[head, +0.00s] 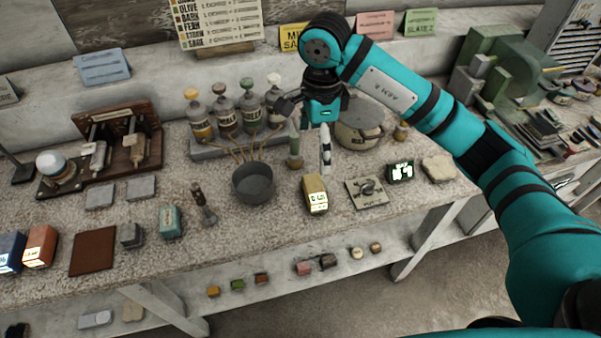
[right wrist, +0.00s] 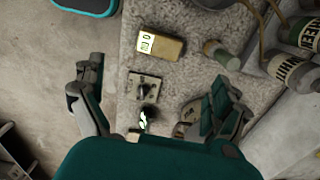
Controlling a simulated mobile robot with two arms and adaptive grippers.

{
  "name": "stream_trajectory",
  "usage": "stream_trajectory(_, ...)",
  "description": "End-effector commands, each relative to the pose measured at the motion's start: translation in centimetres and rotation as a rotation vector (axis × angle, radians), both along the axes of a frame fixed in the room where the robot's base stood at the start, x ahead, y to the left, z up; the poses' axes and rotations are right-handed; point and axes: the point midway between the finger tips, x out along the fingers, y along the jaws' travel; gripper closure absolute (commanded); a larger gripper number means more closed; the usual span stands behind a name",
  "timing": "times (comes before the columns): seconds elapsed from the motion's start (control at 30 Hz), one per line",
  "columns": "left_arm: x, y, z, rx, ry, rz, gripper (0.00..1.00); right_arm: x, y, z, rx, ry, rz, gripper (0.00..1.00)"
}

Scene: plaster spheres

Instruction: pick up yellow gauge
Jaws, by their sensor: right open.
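The yellow gauge (head: 315,194) is a small yellow block with a lit display on its end face. It stands near the front edge of the workbench, right of a dark pot. In the right wrist view the gauge (right wrist: 165,45) lies toward the top, beyond the fingers, with its display at its left end. My right gripper (head: 307,132) is above the bench, higher than the gauge and a little behind it. My left gripper does not show.
A dark pot (head: 253,184) stands left of the gauge and a switch plate (head: 367,192) right of it. A small green-lit display (head: 400,171) is farther right. A little bottle (head: 294,153) stands behind the gauge. Several labelled bottles (head: 226,117) stand on a rack.

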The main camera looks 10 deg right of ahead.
Motion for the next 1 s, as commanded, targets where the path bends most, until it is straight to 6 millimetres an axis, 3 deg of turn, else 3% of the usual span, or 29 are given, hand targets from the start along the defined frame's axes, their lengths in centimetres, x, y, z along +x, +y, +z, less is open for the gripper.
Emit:
stream_trajectory(0.1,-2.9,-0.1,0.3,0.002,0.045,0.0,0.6,-0.1,-0.3,-1.0,-0.019,-0.001,0.003,0.0)
stream_trajectory(0.3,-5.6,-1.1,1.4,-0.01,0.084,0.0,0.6,-0.2,-0.3,-5.2,-0.015,0.003,0.001,0.0)
stream_trajectory(0.53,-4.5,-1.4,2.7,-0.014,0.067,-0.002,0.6,-0.2,-0.2,-9.9,-0.014,0.001,0.001,0.0)
stream_trajectory(0.73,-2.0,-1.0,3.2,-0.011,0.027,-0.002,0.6,-0.1,-0.2,-11.8,-0.012,-0.003,0.002,0.0)
stream_trajectory(1.0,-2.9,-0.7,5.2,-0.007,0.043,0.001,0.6,0.1,0.1,-14.7,-0.012,0.002,0.0,0.0)
